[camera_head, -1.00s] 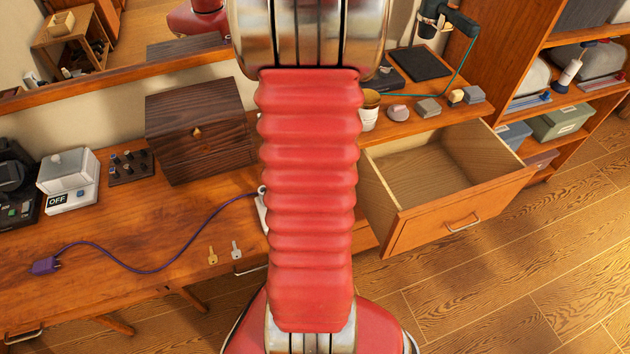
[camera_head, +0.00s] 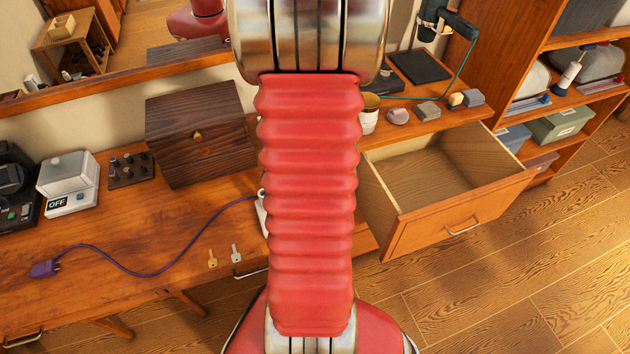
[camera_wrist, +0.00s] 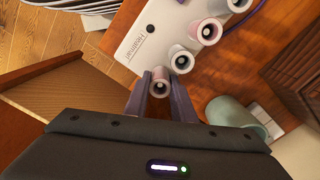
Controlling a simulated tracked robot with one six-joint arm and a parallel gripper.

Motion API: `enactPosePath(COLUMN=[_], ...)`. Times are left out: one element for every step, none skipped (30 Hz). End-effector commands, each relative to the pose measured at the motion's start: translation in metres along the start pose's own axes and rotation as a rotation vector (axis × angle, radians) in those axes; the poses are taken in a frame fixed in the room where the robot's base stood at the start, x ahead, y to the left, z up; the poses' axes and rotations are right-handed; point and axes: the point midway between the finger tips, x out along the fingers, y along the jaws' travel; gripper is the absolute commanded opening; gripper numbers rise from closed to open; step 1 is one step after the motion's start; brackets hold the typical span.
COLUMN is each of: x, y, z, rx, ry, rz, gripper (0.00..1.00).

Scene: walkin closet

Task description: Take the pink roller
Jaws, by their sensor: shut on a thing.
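In the wrist view my gripper (camera_wrist: 160,98) is shut on a small pale roller (camera_wrist: 159,75) with a dark centre hole. Its tint looks faintly pinkish, but I cannot be sure of the colour. It is close to the end of a white heating base (camera_wrist: 146,32); I cannot tell whether they touch. Other rollers stand in a row on the base: a pale grey one (camera_wrist: 180,60), a larger pinkish one (camera_wrist: 207,31) and another at the top edge (camera_wrist: 239,4). In the head view my red arm hides the gripper and most of the white base (camera_head: 263,214).
A pale green cylinder (camera_wrist: 235,113) is right of my gripper. In the head view an open, empty drawer (camera_head: 460,225) juts out at right. A dark wooden box (camera_head: 200,135), a purple cord (camera_head: 150,271) and two keys (camera_head: 236,253) are on the desk.

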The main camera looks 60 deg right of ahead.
Motion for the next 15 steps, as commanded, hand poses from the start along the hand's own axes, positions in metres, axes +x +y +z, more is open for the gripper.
enactPosePath(x=[-0.002,-0.004,-0.006,-0.009,-0.012,-0.017,-0.02,-0.024,-0.03,-0.035,-0.04,-0.047,-0.052,-0.058,-0.065], y=[0.0,0.0,0.0,-0.001,-0.001,-0.001,-0.001,-0.001,-0.001,-0.001,-0.001,-0.001,-0.001,-0.001,-0.001], z=[0.0,0.0,0.0,-0.001,-0.001,-0.001,-0.001,-0.001,-0.001,-0.001,-0.001,-0.001,-0.001,-0.001,-0.001], rx=[0.0,0.0,0.0,0.0,0.0,0.0,0.0,0.0,0.0,0.0,0.0,0.0,0.0,0.0,0.0], ry=[0.001,0.001,0.001,0.002,0.002,0.003,0.003,0.004,0.004,0.004,0.004,0.004,0.005,0.004,0.005], rz=[-0.001,-0.001,-0.001,-0.001,-0.002,-0.003,-0.003,-0.003,-0.003,-0.004,-0.004,-0.003,-0.004,-0.003,-0.004], gripper=[0.01,0.01,0.01,0.01,0.01,0.01,0.01,0.01,0.01,0.01,0.01,0.01,0.01,0.01,0.01])
